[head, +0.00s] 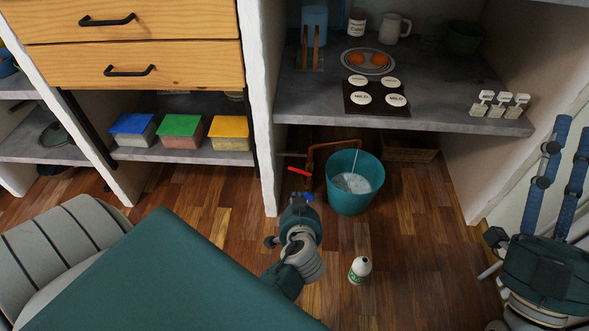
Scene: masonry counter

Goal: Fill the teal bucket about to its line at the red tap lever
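The teal bucket (338,203) stands on the wooden floor under the counter. A thin pale stream runs down into it, and light, foamy-looking water shows inside. I cannot make out its line. The red tap lever (298,170) sticks out to the left of a copper pipe, left of the bucket. A blue lever (308,196) shows below it. My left gripper (298,203) is just below the red lever, beside the blue one; its fingers are hard to make out, and contact cannot be told. My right arm is at the lower right; its gripper is not clear.
A white bottle (360,269) stands on the floor in front of the bucket. A basket (410,149) is behind it. The counter shelf (440,112) overhangs from above. A white wall post (261,110) stands close on the left. Floor right of the bucket is clear.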

